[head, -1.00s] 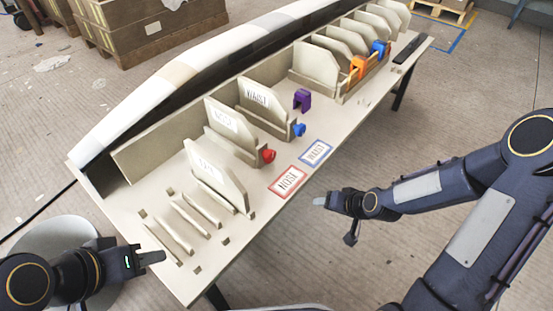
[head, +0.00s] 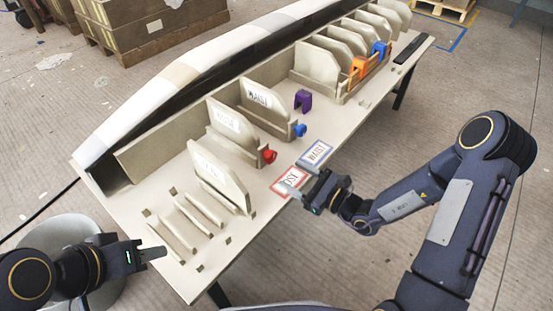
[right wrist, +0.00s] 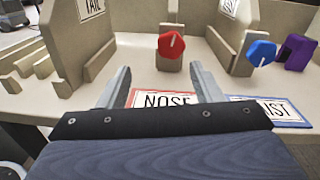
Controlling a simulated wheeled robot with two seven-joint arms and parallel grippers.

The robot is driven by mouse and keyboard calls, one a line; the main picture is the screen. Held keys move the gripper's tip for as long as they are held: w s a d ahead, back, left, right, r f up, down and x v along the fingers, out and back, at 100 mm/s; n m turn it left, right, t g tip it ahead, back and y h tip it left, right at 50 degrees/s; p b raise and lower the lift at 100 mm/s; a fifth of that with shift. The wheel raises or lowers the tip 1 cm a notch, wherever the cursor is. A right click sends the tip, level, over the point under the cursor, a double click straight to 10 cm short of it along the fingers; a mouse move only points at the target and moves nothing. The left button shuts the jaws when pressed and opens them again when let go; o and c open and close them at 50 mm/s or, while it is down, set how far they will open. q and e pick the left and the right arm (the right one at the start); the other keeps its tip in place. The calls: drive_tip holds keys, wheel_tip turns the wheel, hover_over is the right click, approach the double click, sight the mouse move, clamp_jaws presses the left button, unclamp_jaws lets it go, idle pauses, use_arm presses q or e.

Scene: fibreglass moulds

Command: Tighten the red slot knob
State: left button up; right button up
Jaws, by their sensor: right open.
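The red slot knob (head: 268,156) sits on the front end of the nose slot, at the foot of the mould panel labelled NOSE (head: 228,118). In the right wrist view the red knob (right wrist: 171,45) has a pale pointer line tilted slightly from upright, and it lies ahead, between my fingers in the picture. My right gripper (head: 302,193) is open and empty, above the NOSE card (head: 281,187) and short of the knob. My left gripper (head: 153,254) is at the table's front left corner, away from the knob; its jaw opening is unclear.
A blue knob (head: 300,130) and a purple clip (head: 303,99) stand beyond the red knob. The WAIST card (head: 315,152) lies beside the NOSE card. A TAIL panel (head: 218,178) stands to the left. Orange and blue clips (head: 359,67) are at the far rack.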

sight(274, 159)
drive_tip(key=shift+w+d+m+t, duration=0.25)
drive_tip(key=shift+w+m+t, duration=0.15)
drive_tip(key=shift+w+a, duration=0.15)
drive_tip(key=shift+w, duration=0.15)
drive_tip(key=b+x, duration=0.1)
drive_tip(key=x, duration=0.5)
drive_tip(key=shift+f+b, duration=0.2)
drive_tip(key=shift+b, duration=0.2)
drive_tip(key=shift+w+a+r, duration=0.1)
drive_tip(key=shift+w+a, duration=0.3)
drive_tip(key=c, duration=1)
